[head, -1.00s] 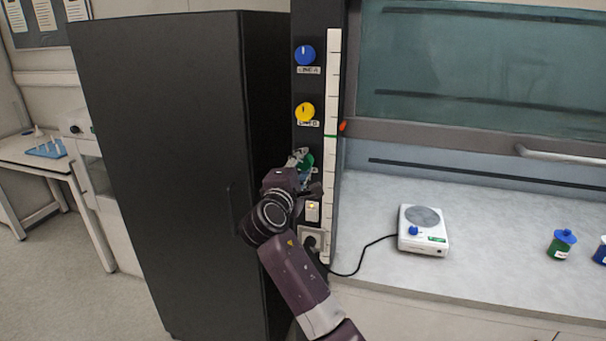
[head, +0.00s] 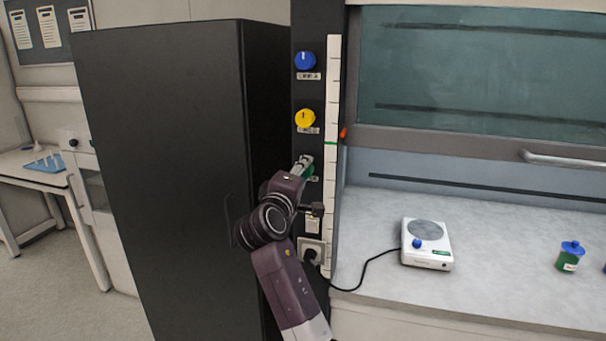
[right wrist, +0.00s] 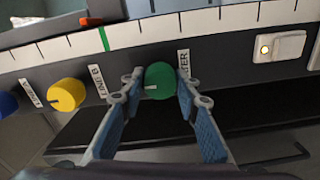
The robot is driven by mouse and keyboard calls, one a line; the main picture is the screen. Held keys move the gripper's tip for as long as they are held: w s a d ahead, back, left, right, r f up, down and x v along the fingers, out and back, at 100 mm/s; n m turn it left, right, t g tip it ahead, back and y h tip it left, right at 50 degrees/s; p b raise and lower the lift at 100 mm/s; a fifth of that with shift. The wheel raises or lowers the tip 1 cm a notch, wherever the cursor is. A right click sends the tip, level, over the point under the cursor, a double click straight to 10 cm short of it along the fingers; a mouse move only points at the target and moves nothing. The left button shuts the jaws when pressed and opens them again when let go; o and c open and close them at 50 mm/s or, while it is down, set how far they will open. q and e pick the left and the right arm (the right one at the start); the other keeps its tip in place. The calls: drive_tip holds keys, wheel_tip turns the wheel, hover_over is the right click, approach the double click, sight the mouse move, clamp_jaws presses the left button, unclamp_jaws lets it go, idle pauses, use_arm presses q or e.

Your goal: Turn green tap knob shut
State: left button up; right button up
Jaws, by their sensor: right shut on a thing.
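The green tap knob (right wrist: 160,81) is on the dark panel, below the yellow knob (head: 305,118) and the blue knob (head: 305,60). In the head view only a sliver of the green knob (head: 309,171) shows behind my gripper. My right gripper (head: 303,162) reaches up to the panel and is shut on the green knob. In the right wrist view the two blue-padded fingers (right wrist: 159,84) stand on either side of the knob, with a white mark on its face. My left gripper is not in view.
A white socket (head: 311,252) with a plugged black cable sits below, and a lit switch (right wrist: 279,46) is beside the green knob. A tall dark cabinet (head: 160,150) stands left. A hotplate (head: 427,243) and green jar (head: 570,257) stand on the bench.

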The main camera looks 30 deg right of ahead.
drive_tip(key=shift+f, duration=0.1)
drive_tip(key=o, duration=1.2)
drive_tip(key=shift+c, duration=0.2)
drive_tip(key=v, duration=1.2)
